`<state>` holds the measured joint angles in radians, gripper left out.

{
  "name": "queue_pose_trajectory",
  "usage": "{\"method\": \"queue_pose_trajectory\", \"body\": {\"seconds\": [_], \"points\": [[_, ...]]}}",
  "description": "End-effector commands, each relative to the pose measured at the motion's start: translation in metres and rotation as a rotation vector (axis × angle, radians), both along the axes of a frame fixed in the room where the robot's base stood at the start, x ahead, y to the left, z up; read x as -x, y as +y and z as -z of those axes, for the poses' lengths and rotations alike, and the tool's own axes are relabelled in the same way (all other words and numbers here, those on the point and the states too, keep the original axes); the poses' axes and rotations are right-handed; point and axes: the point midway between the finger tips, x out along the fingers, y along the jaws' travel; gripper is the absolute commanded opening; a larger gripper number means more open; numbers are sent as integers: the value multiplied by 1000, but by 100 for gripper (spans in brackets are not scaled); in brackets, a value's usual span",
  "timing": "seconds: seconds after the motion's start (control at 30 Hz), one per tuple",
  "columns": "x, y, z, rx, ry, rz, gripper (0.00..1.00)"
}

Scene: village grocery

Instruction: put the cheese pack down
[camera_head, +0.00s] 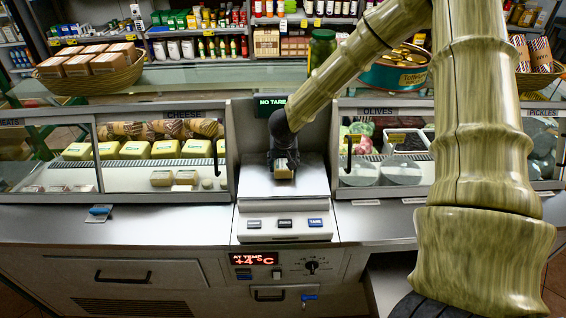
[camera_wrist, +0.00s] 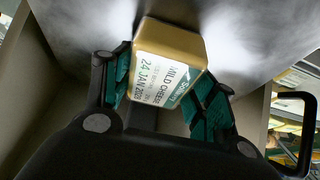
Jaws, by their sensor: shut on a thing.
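The cheese pack (camera_wrist: 168,62) is a small yellow block with a white and green label reading "MILD CHEESE". My gripper (camera_wrist: 160,95) is shut on it, with teal finger pads on both sides of it in the wrist view. In the head view the cheese pack (camera_head: 284,169) shows at the tip of my gripper (camera_head: 283,160), over the metal plate of the counter scale (camera_head: 260,190). I cannot tell whether the pack touches the plate.
The scale display (camera_head: 270,101) reads "NO TARE". The glass cheese case (camera_head: 165,190) stands left of the scale, with blocks and small packs inside. The olives case (camera_head: 385,185) stands right. The steel counter (camera_head: 150,225) in front is mostly clear.

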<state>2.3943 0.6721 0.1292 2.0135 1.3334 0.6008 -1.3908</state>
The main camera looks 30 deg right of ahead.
Motion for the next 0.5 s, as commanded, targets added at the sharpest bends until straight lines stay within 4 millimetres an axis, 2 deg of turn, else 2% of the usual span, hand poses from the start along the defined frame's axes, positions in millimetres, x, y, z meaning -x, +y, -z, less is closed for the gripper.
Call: {"method": "queue_pose_trajectory", "body": {"seconds": [0.47, 0.5], "points": [[0, 0, 5, 0, -1, 0, 26], [0, 0, 6, -1, 0, 0, 62]]}}
